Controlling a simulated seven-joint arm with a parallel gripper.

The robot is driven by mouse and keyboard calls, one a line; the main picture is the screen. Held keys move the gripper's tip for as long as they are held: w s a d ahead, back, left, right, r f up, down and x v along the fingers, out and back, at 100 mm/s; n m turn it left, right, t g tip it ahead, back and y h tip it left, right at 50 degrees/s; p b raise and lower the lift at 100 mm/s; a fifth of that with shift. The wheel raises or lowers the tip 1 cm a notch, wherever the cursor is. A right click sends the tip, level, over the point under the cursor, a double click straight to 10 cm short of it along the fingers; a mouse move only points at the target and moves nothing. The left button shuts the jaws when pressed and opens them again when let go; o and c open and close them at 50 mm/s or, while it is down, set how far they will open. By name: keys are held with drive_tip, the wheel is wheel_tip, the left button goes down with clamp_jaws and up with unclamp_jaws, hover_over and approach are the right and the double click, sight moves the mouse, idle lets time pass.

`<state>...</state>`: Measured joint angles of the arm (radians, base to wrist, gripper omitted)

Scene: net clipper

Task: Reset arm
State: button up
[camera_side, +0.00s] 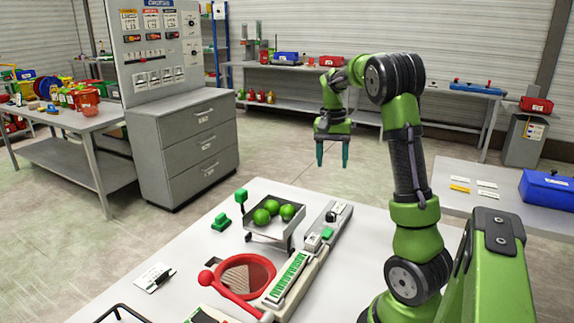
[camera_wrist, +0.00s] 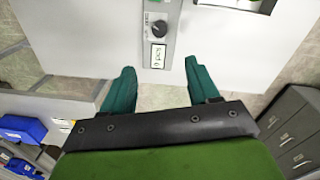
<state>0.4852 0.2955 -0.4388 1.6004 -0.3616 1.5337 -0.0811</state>
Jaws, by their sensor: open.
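My gripper (camera_side: 332,154) hangs with its fingers pointing down, raised above and behind the far edge of the white table (camera_side: 180,245) in the side view. Its two teal fingers are apart with nothing between them. In the wrist view my gripper (camera_wrist: 160,95) shows both fingers spread over the table edge and the floor. A grey control box with a black knob (camera_wrist: 159,28) lies on the table ahead of the fingers. My green arm is bent, with the forearm reaching to the left in the side view.
On the table are a tray (camera_side: 268,228) with green balls (camera_side: 273,207), a red-rimmed net (camera_side: 246,276), a green-keyed panel (camera_side: 286,276) and a small green block (camera_side: 221,222). A grey drawer cabinet (camera_side: 185,150) stands left. A blue box (camera_side: 547,188) sits on the right table. Open floor lies beyond.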

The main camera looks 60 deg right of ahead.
drive_tip(key=w+a+r+n+t, duration=0.15)
drive_tip(key=a+n+t, duration=0.4)
drive_tip(key=a, duration=1.45)
drive_tip(key=s+a+r+n+t+y, duration=0.1)
drive_tip(key=s+a+n, duration=0.1)
drive_tip(key=a, duration=0.5)
drive_tip(key=s+a+r+n+t+y, duration=0.1)
drive_tip(key=s+a+n, duration=0.2)
drive_tip(key=a, duration=0.4)
drive_tip(key=shift+a, duration=0.2)
drive_tip(key=shift+w+n, duration=0.1)
drive_tip(key=shift+n, duration=0.15)
